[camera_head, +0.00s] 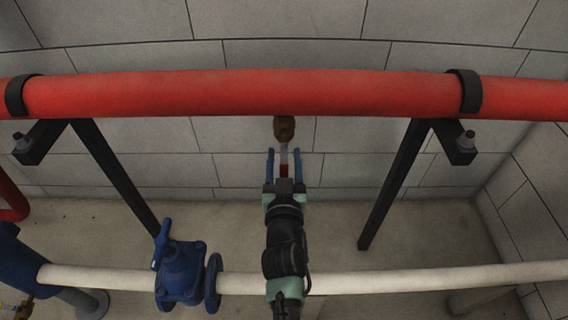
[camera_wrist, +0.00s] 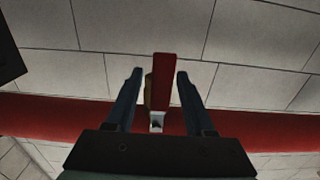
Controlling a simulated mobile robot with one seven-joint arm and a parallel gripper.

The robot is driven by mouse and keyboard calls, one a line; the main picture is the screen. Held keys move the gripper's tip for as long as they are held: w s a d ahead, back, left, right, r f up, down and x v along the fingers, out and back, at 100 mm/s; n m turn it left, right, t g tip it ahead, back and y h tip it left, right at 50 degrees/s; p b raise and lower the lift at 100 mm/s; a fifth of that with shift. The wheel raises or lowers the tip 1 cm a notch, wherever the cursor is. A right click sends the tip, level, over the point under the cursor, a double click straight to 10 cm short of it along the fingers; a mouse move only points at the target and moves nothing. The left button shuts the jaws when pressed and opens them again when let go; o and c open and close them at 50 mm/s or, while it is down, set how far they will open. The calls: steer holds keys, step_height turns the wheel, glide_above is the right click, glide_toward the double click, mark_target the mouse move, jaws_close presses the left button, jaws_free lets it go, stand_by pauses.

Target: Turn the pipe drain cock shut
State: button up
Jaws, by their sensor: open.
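The drain cock (camera_head: 284,128) hangs under the red pipe (camera_head: 250,94) in the head view, with a brass body. Its lever (camera_head: 284,166) has a pale part and a red part and points down toward my gripper. My gripper (camera_head: 284,152) is open, with one blue finger on each side of the lever. In the wrist view the red lever (camera_wrist: 164,82) stands between the two fingertips of my gripper (camera_wrist: 159,74), with visible gaps on both sides. The brass body (camera_wrist: 148,92) is mostly hidden behind the lever there.
Black brackets (camera_head: 400,180) hold the red pipe on both sides. A white pipe (camera_head: 420,280) runs low across the front, with a blue valve (camera_head: 180,272) at the left. A block wall (camera_head: 300,55) stands behind. Space beside my gripper between the brackets is clear.

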steer(key=shift+w, duration=0.3)
jaws_close()
stand_by(1.3)
